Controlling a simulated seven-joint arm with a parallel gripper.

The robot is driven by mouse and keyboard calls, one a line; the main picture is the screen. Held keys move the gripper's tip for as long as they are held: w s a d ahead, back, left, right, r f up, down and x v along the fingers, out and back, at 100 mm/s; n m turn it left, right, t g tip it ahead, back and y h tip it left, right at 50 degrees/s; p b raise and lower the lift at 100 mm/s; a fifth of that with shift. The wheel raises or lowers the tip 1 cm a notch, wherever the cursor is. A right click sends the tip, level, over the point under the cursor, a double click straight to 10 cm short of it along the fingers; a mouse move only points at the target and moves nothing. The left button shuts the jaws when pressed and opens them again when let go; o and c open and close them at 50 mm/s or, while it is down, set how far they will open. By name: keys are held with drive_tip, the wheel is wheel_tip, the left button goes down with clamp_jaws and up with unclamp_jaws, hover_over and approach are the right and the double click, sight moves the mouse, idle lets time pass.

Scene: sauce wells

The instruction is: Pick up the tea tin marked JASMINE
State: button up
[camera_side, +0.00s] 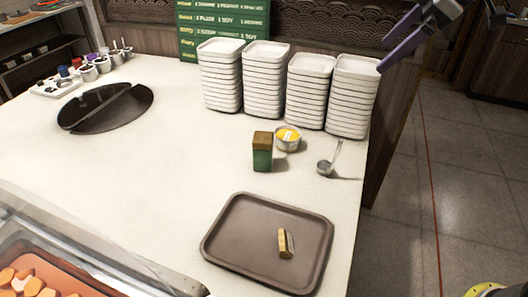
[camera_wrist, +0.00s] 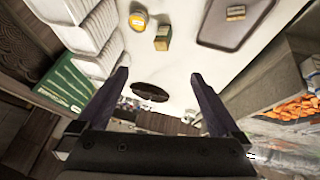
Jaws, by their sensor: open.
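A green tin with a brown lid (camera_side: 262,152) stands upright on the pale counter, behind the tray, in the side view. It also shows near the top of the wrist view (camera_wrist: 162,38). No marking on it is readable, so I cannot tell whether it says JASMINE. My gripper (camera_side: 408,30) is high at the top right of the side view, well away from the tin and partly cut off by the frame edge. In the wrist view the two dark fingers (camera_wrist: 160,76) are wide apart with nothing between them.
A brown tray (camera_side: 222,248) at the front holds a small gold block (camera_side: 285,243). A metal cup with yellow contents (camera_side: 288,138) and a small ladle (camera_side: 327,167) stand close to the tin. Stacks of white dishes (camera_side: 221,75) line the back.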

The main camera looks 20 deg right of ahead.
drive_tip(key=w+a+f+n+g+y, duration=0.1)
drive_tip(key=w+a+f, duration=0.1)
drive_tip(key=w, duration=0.3)
drive_tip(key=w+a+f+n, duration=0.1)
drive_tip(key=w+a+f, duration=0.1)
drive_tip(key=w, duration=0.4)
drive_tip(key=g, duration=0.1)
hover_over(267, 136)
drive_tip(key=s+d, duration=0.3)
drive_tip(key=d, duration=0.2)
wheel_tip(267, 136, down, 11)
drive_tip(key=shift+n+g, duration=0.4)
drive_tip(key=shift+g, duration=0.5)
drive_tip(key=x, duration=1.4)
drive_tip(key=shift+s+d+f, duration=0.15)
drive_tip(key=shift+s+f, duration=0.1)
drive_tip(key=shift+f, duration=0.25)
drive_tip(key=shift+x, duration=3.1)
drive_tip(key=c, duration=1.5)
drive_tip(key=shift+r, duration=0.1)
